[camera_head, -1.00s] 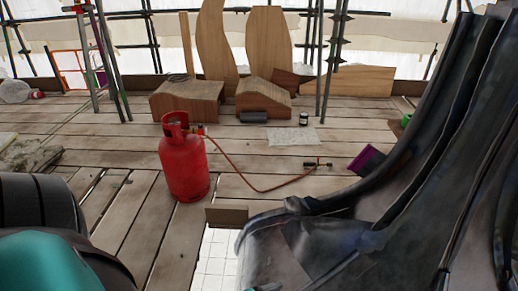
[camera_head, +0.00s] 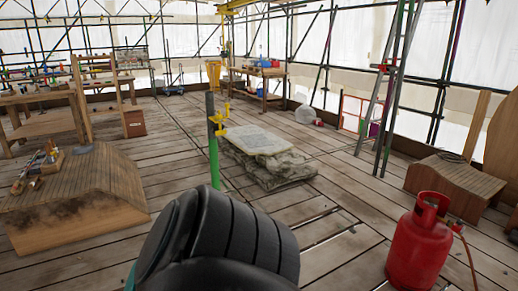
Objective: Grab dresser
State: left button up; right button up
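No dresser that I can make out for certain is in view. A slim wooden cutting or shaping tool lies with other small tools (camera_head: 40,165) on a low, sloped wooden block (camera_head: 75,200) at the left. My own dark arm link, with a teal part, fills the bottom middle of the head view. Neither of my grippers shows, so their fingers cannot be seen.
A red gas cylinder (camera_head: 418,245) with a hose stands at the front right. Stone slabs (camera_head: 262,160) lie mid-floor behind a green and yellow stand (camera_head: 213,140). Workbenches (camera_head: 258,82) stand at the back. A ladder (camera_head: 390,90) stands right. Plank floor between them is clear.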

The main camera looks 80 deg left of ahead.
aim_at(18, 188)
jog(key=u, duration=4.3)
jog(key=i+z, duration=0.2)
jog(key=i, duration=1.75)
jog(key=i+u, duration=0.35)
jog(key=i, duration=0.25)
jog(key=i+l+u, duration=0.2)
jog(key=i+u, duration=0.15)
jog(key=i, duration=0.2)
jog(key=i+l+u, duration=0.1)
jog(key=i+u, duration=0.35)
jog(key=i, duration=0.9)
